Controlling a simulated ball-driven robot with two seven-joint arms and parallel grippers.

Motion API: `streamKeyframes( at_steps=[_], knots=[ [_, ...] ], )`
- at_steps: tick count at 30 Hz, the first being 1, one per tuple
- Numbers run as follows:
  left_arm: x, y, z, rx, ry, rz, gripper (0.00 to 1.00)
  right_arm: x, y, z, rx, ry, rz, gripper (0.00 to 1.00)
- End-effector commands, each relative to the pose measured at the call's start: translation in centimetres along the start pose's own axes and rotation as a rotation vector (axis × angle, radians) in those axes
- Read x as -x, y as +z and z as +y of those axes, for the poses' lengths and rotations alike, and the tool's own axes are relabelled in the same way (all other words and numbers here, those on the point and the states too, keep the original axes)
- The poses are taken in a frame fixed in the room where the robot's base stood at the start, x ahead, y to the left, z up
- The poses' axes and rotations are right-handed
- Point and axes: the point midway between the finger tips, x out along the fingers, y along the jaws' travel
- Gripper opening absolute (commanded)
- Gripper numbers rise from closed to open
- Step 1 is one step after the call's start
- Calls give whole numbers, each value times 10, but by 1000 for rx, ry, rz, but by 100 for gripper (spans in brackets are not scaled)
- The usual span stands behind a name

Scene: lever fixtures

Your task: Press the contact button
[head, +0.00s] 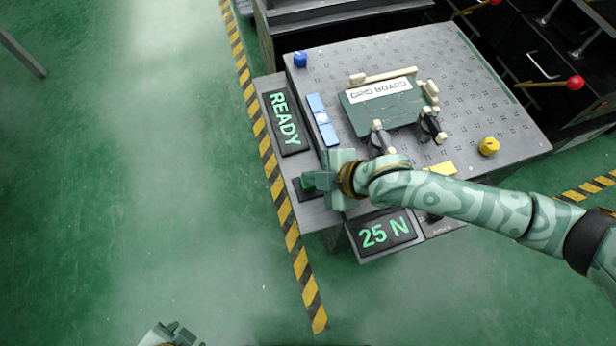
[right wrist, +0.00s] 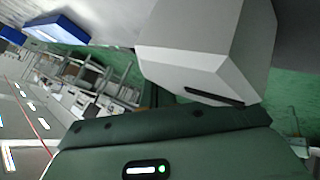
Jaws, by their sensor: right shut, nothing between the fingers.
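My right gripper (head: 312,181) is shut and empty in the head view. Its tip is over a small dark pad (head: 301,190) on the left edge of the grey fixture, between the READY display (head: 285,121) and the 25 N display (head: 382,233). The gripper covers most of this pad, so I cannot tell whether it is the contact button or whether they touch. In the right wrist view a pale grey block (right wrist: 195,50) stands close to my dark green gripper housing; no button is clear there. My left gripper (head: 174,334) shows only partly at the bottom edge.
The green floor at left is clear past the striped line.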

Motion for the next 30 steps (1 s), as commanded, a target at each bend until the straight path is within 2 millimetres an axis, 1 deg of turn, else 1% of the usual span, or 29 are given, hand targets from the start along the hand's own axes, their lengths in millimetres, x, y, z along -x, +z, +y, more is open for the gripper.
streamKeyframes(
  at_steps=[19,30],
  knots=[
    [0,0,1,-2,2,-1,52,-2,2,-2,0,-1,-1,0],
    [17,-6,-7,2,-16,21,52,11,-7,7,2,1,-1,0]
  ],
)
